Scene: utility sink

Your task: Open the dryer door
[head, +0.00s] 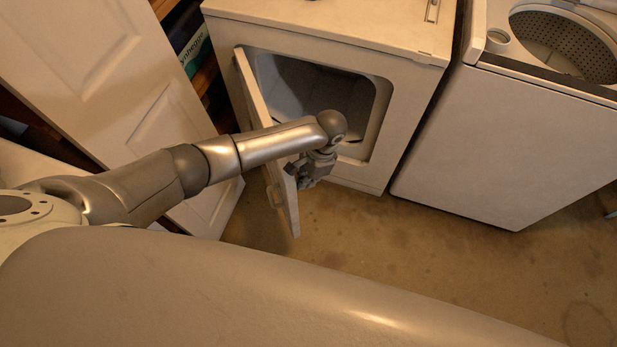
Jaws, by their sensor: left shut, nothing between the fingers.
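The white dryer (400,110) stands at the upper middle of the head view, its front opening showing the dark drum inside. Its door (256,92) is hinged on the left and swung well out from the front, seen nearly edge-on. My left arm reaches across the top of the door. My left gripper (303,182) is shut and empty, on the inner side of the door, close to its free end. I cannot tell whether it touches the door. My right gripper is not in view.
A white top-loading washer (510,140) with its drum showing stands right of the dryer. A white panel door (120,80) leans at the left, close to the dryer door. A shelf with a dark box (190,45) is behind. Brown floor (430,235) in front is clear.

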